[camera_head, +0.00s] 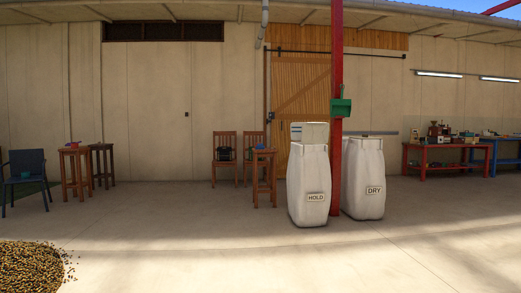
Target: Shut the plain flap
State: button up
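A white bin marked HOLD (309,180) stands on the floor right of centre. At its top a pale flap (315,132) stands upright, with darker line marks on its left part. My gripper is not in view.
The red post (336,90) rises between the bins and carries a green box (341,107). A small wooden table (264,178) stands left of the HOLD bin. A bean pile (30,268) lies at lower left. The floor before the bins is clear.

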aim_at(312, 132)
jog(key=i, duration=6.95)
jog(key=i+j+u, duration=0.2)
jog(key=i, duration=0.5)
jog(key=z, duration=1.8)
jog(key=i+l, duration=0.1)
jog(key=l, duration=0.35)
jog(key=i+l, duration=0.1)
jog(key=l, duration=0.35)
jog(key=u, duration=0.05)
